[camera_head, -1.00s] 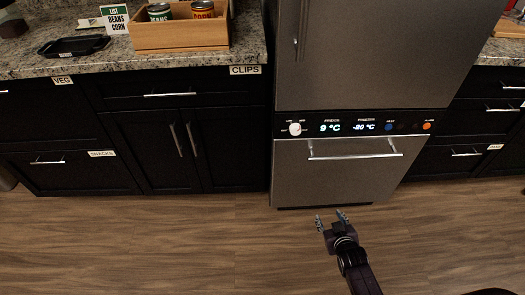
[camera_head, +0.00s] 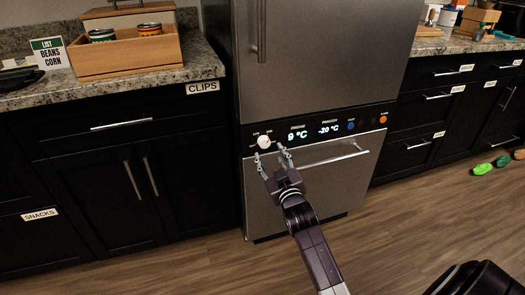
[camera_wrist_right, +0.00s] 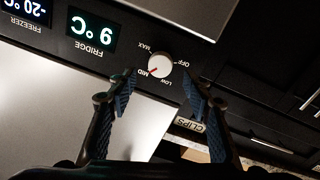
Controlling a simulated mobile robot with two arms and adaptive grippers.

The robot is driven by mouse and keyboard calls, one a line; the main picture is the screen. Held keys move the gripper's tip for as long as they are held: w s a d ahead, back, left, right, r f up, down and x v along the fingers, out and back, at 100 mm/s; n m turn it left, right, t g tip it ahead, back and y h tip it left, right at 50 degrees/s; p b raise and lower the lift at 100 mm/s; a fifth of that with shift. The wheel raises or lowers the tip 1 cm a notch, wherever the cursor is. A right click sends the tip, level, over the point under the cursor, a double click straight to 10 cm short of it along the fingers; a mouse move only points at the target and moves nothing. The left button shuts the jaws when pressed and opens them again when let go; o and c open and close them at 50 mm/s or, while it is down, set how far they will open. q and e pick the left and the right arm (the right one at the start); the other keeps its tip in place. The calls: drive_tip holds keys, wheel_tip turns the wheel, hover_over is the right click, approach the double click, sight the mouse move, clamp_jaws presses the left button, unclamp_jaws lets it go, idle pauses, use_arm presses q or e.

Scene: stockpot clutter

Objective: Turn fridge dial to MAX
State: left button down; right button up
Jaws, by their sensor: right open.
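The fridge dial (camera_head: 264,142) is a small white round knob at the left end of the dark control panel (camera_head: 376,124). The fridge display (camera_head: 297,136) reads 9 °C. My right gripper (camera_head: 269,154) is open and empty, just below and in front of the dial. In the right wrist view its two fingers (camera_wrist_right: 159,85) stand either side of the dial's lower edge, apart from it. My left gripper is not in view.
A freezer display (camera_head: 328,129), a blue button (camera_head: 351,125) and an orange button (camera_head: 383,119) lie right of the dial. A drawer handle (camera_head: 335,155) sticks out below the panel. The counter (camera_head: 205,68) edge stands left of the fridge. Green objects (camera_head: 482,169) lie on the floor at right.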

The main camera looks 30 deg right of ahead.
sight(265, 144)
drive_tip(key=x, duration=0.4)
drive_tip(key=shift+b, duration=0.4)
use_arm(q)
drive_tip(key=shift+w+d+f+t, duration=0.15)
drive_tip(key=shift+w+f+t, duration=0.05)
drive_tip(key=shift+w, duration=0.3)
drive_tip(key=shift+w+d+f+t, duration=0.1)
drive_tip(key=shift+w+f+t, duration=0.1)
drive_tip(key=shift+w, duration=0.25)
use_arm(e)
drive_tip(key=shift+w+d, duration=0.15)
drive_tip(key=shift+w, duration=0.4)
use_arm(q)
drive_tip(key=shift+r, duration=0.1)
use_arm(e)
drive_tip(key=shift+c, duration=0.4)
